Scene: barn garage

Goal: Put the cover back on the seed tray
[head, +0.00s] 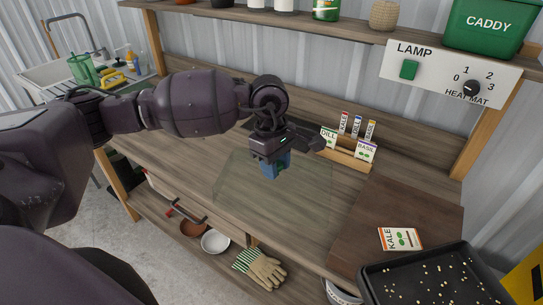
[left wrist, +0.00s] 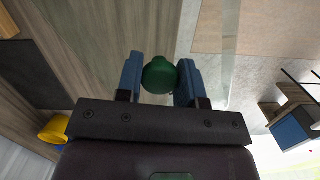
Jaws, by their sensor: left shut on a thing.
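The cover (head: 238,192) is a clear, see-through sheet or box under my left gripper, hard to make out against the wood. My left gripper (head: 274,170) points down over the bench. In the left wrist view, the blue fingers of my left gripper (left wrist: 160,82) are shut on a round green knob (left wrist: 159,75). The knob is hidden in the head view. I cannot tell how far the cover is above the bench. A black tray (head: 375,287) with pale seeds scattered in it is at the lower right, without a cover, cut by the picture edge. My right gripper is not in view.
A dark brown mat (head: 385,215) lies at the bench's right, bearing a kale packet (head: 400,239). A wooden seed-packet rack (head: 345,153) stands behind. A shelf with a green caddy (head: 490,25) and control panel (head: 440,75) is above. Gloves (head: 262,268) lie below.

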